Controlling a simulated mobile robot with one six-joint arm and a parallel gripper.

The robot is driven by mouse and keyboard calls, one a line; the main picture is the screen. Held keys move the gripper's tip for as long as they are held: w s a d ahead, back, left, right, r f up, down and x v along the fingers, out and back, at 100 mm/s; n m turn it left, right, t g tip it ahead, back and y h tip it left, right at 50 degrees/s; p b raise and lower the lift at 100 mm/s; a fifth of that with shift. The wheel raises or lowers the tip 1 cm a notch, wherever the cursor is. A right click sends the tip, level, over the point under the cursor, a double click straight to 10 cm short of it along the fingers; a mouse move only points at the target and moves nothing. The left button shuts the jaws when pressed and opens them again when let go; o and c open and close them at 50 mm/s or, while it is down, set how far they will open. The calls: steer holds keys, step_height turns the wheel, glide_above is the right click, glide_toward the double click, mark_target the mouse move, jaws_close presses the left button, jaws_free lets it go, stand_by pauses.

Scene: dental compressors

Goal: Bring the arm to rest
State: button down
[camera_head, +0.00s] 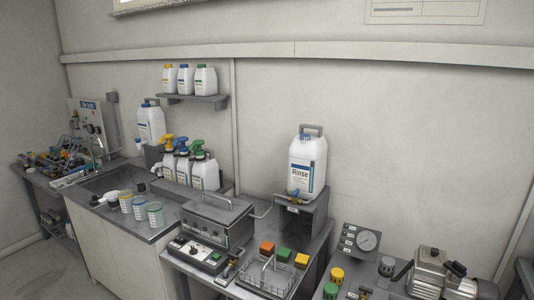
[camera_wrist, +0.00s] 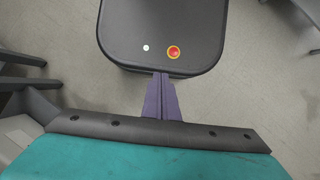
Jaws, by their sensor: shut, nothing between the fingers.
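My gripper (camera_wrist: 161,78) shows in the wrist view. Its two purple fingers lie together, shut and empty, pointing up the picture over a dark rounded surface with a red button. No part of my arm or gripper shows in the head view.
Spray bottles (camera_head: 204,172) stand behind the sink. Grey floor (camera_wrist: 265,95) shows in the wrist view.

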steer(key=shift+g, duration=0.4)
steer(key=s+f, duration=0.3)
steer(key=shift+s+b, duration=0.3)
steer(key=shift+b, duration=0.1)
